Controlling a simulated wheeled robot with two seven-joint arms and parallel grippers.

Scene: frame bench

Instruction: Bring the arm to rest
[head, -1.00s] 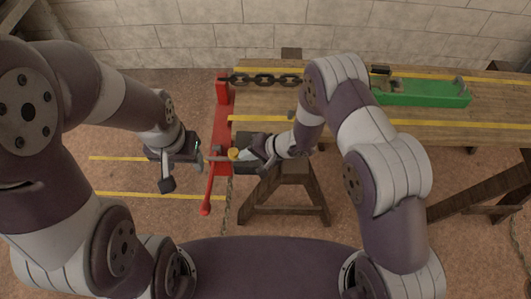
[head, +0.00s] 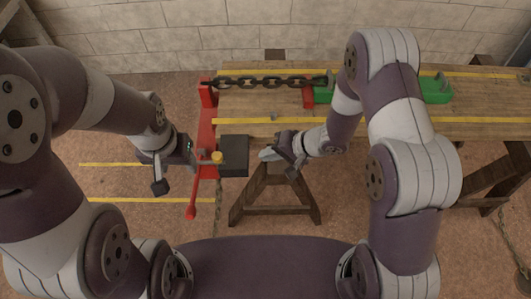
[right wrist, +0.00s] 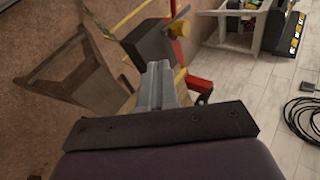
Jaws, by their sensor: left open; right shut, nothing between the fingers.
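My right gripper (head: 268,154) is shut and empty over the trestle, a small gap to the right of a dark block (head: 234,152). Its closed grey fingers (right wrist: 160,88) also show in the right wrist view. My left gripper (head: 178,172) is open, left of the red clamp frame (head: 207,130); whether it touches anything there I cannot tell. The frame has a yellow knob (head: 217,157) and a red lever (head: 190,212) pointing toward me. The block and knob also appear beyond my right fingers in the right wrist view.
A wooden bench (head: 350,120) stands behind, with a chain (head: 270,82), a red piece (head: 308,97) and a green fixture (head: 436,90). A wooden trestle (head: 275,210) stands below my right gripper. A coiled black cable (right wrist: 303,115) lies on the pale floor.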

